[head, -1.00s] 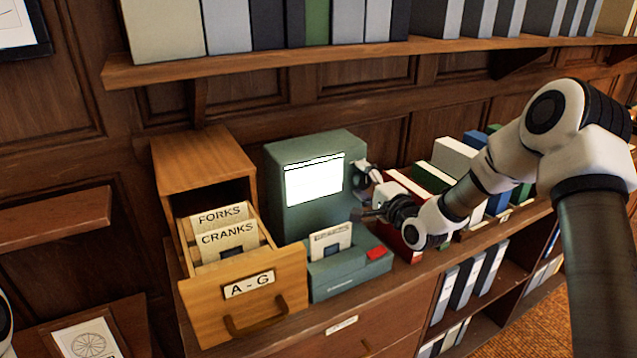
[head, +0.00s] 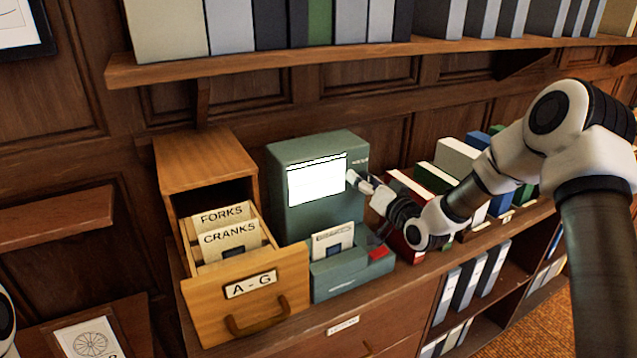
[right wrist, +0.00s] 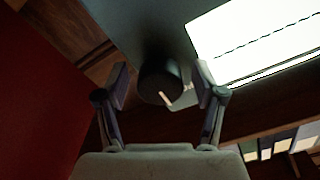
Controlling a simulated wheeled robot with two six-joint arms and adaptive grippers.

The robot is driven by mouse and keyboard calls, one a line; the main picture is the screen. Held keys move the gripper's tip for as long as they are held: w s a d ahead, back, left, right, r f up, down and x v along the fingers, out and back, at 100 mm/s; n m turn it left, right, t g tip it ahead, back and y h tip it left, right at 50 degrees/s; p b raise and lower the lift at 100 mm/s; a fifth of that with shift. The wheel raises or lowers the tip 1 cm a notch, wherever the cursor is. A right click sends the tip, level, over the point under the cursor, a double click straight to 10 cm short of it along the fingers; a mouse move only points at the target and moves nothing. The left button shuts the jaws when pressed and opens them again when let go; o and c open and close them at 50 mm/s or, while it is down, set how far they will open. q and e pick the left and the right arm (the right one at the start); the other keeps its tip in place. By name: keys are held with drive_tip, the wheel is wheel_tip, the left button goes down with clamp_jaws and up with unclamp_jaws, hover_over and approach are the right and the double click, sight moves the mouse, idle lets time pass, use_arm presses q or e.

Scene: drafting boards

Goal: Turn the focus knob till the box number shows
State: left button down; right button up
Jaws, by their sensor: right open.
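The green-grey reader (head: 318,222) stands on the cabinet top, with a bright white screen (head: 316,181). A broken dark line runs near the screen's top edge; I can read no number there. The screen also shows in the right wrist view (right wrist: 265,45). The dark round focus knob (right wrist: 160,82) sits between the parted fingers of my right gripper (right wrist: 160,70), with a gap on each side. In the head view my right gripper (head: 366,203) is at the reader's right side and hides the knob. My left gripper is not in view.
An open wooden card drawer (head: 202,285) marked A - G stands left of the reader. A small green-grey box (head: 345,275) with a card and red patch is in front. Books (head: 456,158) stand close on the right. A shelf (head: 290,62) runs above.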

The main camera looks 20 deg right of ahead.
drive_tip(key=c, duration=1.1)
drive_tip(key=shift+c, duration=0.2)
drive_tip(key=shift+f+m+b, duration=0.15)
drive_tip(key=shift+m+b, duration=0.3)
drive_tip(key=shift+m, duration=0.15)
drive_tip(key=shift+f+m+b, duration=0.1)
drive_tip(key=shift+m+b, duration=0.45)
drive_tip(key=shift+m, duration=0.45)
drive_tip(key=shift+m+b, duration=0.3)
drive_tip(key=shift+m, duration=0.6)
drive_tip(key=shift+r+m, duration=0.2)
drive_tip(key=shift+m, duration=0.3)
drive_tip(key=shift+r, duration=0.1)
